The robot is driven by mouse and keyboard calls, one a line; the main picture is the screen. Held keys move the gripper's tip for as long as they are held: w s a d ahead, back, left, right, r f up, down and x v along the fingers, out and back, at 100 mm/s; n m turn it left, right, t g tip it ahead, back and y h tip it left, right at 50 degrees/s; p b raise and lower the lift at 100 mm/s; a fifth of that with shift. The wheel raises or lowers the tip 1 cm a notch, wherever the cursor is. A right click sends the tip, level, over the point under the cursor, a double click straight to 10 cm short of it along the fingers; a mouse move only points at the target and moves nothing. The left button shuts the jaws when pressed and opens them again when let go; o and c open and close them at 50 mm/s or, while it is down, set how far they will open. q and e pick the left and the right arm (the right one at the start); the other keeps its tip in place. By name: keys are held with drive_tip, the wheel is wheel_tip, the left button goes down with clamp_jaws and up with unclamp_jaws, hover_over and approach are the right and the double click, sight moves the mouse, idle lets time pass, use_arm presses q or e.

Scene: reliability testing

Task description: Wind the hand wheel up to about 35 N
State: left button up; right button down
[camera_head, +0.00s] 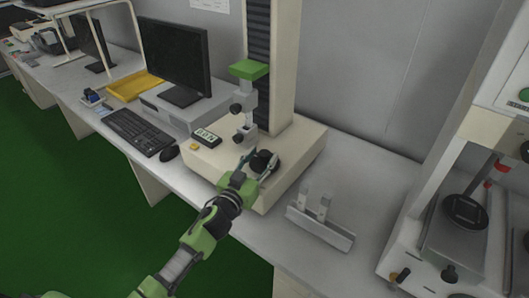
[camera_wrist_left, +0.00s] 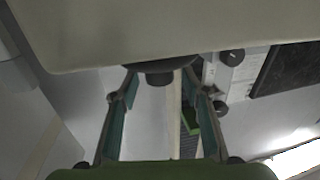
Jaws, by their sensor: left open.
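The black hand wheel (camera_head: 264,161) sits on the front of the cream test stand's base (camera_head: 305,150). My left gripper (camera_head: 258,164) is at the wheel, with a finger on either side of it, and is open. In the left wrist view a dark round part (camera_wrist_left: 155,66), apparently the wheel, shows under the base's edge between the tips of my spread fingers (camera_wrist_left: 160,76); I cannot tell whether they touch it. The small display (camera_head: 207,137) on the base shows digits too small to read surely. A clamp (camera_head: 244,130) stands below a green block (camera_head: 249,70) on the column. My right gripper is not in view.
A metal bracket with two upright blocks (camera_head: 320,228) lies on the bench right of the stand. A keyboard (camera_head: 140,131), mouse (camera_head: 169,153) and monitor (camera_head: 178,60) are to the left. Another machine (camera_head: 455,240) stands at the right. Bare bench (camera_head: 375,185) lies between.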

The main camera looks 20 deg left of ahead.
use_arm(q)
drive_tip(key=shift+w+d, duration=0.2)
drive_tip(key=shift+w, duration=0.85)
drive_tip(key=c, duration=1.1)
